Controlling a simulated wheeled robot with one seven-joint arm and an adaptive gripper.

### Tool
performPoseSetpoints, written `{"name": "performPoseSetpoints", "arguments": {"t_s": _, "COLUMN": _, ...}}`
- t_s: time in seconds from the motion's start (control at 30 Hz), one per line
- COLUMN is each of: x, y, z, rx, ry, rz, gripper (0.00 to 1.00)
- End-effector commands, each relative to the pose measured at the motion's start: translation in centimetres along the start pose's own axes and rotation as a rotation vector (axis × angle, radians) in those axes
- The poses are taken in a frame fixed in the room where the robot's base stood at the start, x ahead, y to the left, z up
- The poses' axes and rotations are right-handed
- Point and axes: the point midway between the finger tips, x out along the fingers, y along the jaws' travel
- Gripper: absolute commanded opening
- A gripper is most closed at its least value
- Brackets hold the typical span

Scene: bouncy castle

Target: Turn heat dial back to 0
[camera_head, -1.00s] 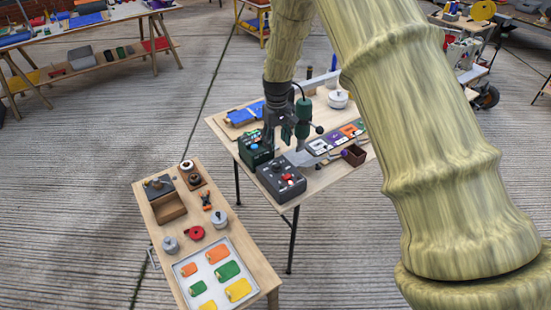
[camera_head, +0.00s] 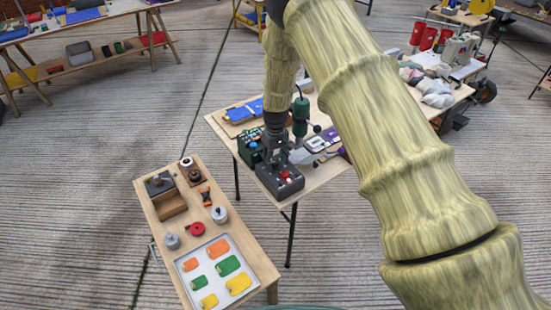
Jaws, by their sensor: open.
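My gripper (camera_head: 275,154) is dark and points down over the far table, with its fingers open. Its tips are just above or at the far side of a dark grey control box (camera_head: 280,183) that has red and pale controls on top. I cannot tell whether the tips touch it. A green box (camera_head: 250,152) with blue and other small controls stands close to the left of the gripper. The heat dial is too small to pick out, and part of the grey box's top is behind the fingers.
A green upright tool (camera_head: 300,118) stands right behind the gripper. A blue-topped tray (camera_head: 243,111) lies at the back left. A nearer wooden table (camera_head: 256,258) holds a white tray, pots and a red round item. My arm hides the right side.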

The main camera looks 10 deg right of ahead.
Motion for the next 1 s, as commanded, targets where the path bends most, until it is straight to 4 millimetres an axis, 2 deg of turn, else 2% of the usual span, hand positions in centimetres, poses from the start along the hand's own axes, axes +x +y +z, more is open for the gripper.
{"name": "performPoseSetpoints", "arguments": {"t_s": 0.27, "x": 0.08, "y": 0.02, "z": -0.03, "rx": 0.000, "ry": 0.001, "rz": 0.000, "gripper": 0.51}}
{"name": "performPoseSetpoints", "arguments": {"t_s": 0.53, "x": 0.06, "y": 0.03, "z": -0.03, "rx": 0.000, "ry": 0.001, "rz": 0.000, "gripper": 0.04}}
{"name": "performPoseSetpoints", "arguments": {"t_s": 0.77, "x": 0.08, "y": 0.05, "z": -0.04, "rx": -0.009, "ry": 0.001, "rz": 0.000, "gripper": 0.04}}
{"name": "performPoseSetpoints", "arguments": {"t_s": 1.0, "x": 0.15, "y": 0.08, "z": -0.10, "rx": -0.095, "ry": 0.002, "rz": 0.000, "gripper": 0.04}}
